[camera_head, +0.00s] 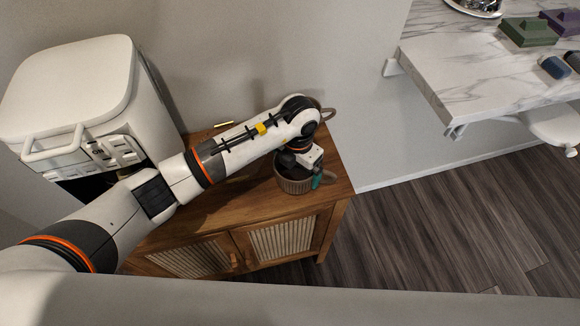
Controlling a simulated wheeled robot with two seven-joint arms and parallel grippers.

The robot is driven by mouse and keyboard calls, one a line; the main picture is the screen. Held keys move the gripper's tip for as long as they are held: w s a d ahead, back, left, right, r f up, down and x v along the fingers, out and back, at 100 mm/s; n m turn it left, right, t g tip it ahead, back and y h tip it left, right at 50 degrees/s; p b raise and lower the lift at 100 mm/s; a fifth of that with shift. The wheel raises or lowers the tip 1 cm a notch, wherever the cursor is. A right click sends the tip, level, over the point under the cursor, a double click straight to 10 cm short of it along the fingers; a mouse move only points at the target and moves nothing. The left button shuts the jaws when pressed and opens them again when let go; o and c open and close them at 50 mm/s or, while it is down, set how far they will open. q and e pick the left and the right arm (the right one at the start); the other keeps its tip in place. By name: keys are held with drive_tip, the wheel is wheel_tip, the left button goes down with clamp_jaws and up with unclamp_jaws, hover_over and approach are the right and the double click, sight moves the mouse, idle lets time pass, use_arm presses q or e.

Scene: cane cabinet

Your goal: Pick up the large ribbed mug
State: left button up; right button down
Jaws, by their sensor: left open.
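The large ribbed mug (293,187) is brownish grey and stands upright on the wooden cane cabinet (231,219), near its right end. My left gripper (308,170) comes down over the mug from above and is open. A green part that looks like a finger pad shows at the right side of the mug's wall, by its handle. The other finger is dark and hard to make out, perhaps inside the mug. I cannot tell whether either finger touches the mug. The wrist covers part of the rim. My right gripper is out of view.
A white appliance (70,88) with a front handle stands at the left. A grey loop (328,114) shows behind my wrist. A marble counter (470,75) stands at the upper right, with open floor below.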

use_arm(q)
drive_tip(key=shift+w+a+f, duration=0.2)
drive_tip(key=shift+w+f, duration=0.05)
drive_tip(key=shift+f, duration=0.5)
drive_tip(key=shift+s+d+r, duration=0.15)
drive_tip(key=shift+s, duration=0.1)
drive_tip(key=shift+c, duration=1.1)
drive_tip(key=c, duration=0.8)
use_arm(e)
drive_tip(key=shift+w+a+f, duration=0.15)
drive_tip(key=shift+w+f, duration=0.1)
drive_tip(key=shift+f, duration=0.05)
use_arm(q)
drive_tip(key=shift+r, duration=0.15)
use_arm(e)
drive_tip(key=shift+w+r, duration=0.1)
